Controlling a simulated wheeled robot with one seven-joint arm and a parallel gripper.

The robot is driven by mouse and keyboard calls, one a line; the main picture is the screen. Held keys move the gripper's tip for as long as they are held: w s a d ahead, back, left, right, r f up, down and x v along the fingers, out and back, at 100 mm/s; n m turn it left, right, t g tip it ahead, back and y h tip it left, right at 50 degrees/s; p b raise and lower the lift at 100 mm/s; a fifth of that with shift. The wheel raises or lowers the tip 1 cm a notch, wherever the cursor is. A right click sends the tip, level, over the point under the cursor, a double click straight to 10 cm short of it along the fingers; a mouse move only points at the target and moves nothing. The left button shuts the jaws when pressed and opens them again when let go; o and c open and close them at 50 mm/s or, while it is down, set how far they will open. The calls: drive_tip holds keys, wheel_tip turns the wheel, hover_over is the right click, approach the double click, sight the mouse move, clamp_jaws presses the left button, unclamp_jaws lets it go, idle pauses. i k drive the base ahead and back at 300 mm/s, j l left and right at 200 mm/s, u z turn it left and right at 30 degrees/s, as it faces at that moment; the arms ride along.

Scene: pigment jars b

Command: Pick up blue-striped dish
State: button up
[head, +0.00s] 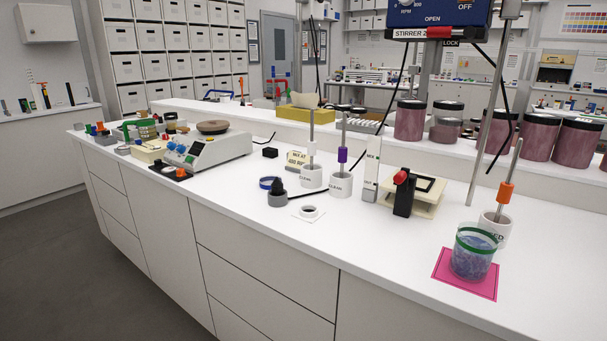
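I see no dish whose blue stripe shows clearly. A small, low round thing with a blue band (267,183) lies on the white counter, left of the white pots; it is too small to tell whether it is a dish. My gripper is not in view.
The white counter (352,232) is bare along its front. A green-rimmed beaker (472,256) stands on a pink mat (447,277) at right. A hotplate device (208,150) stands left. A metal rod (487,120) rises at right.

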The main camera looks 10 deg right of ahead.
sight(266, 181)
drive_tip(key=i+j, duration=0.3)
drive_tip(key=i+j+z, duration=0.15)
drive_tip(key=j, duration=0.2)
drive_tip(key=i+j+z, duration=0.1)
drive_tip(key=i+j, duration=0.15)
drive_tip(key=i+j+z, duration=0.15)
drive_tip(key=j, duration=0.35)
drive_tip(key=i+j+z, duration=0.1)
drive_tip(key=j, duration=0.25)
drive_tip(key=i+j+z, duration=0.15)
drive_tip(key=j, duration=0.3)
drive_tip(key=i+j+z, duration=0.15)
drive_tip(key=j, duration=0.25)
drive_tip(key=j+z, duration=0.2)
drive_tip(key=j, duration=0.35)
drive_tip(key=j+z, duration=0.2)
drive_tip(key=j, duration=0.35)
drive_tip(key=j+z, duration=0.2)
drive_tip(key=j, duration=0.4)
drive_tip(key=k+j+z, duration=0.2)
drive_tip(key=j, duration=0.3)
drive_tip(key=j+z, duration=0.2)
drive_tip(key=j, duration=0.35)
drive_tip(key=k+j+z, duration=0.15)
drive_tip(key=k+j, duration=0.2)
drive_tip(key=j, duration=0.15)
drive_tip(key=k+j+z, duration=0.15)
drive_tip(key=k+j, duration=0.25)
drive_tip(key=i, duration=1)
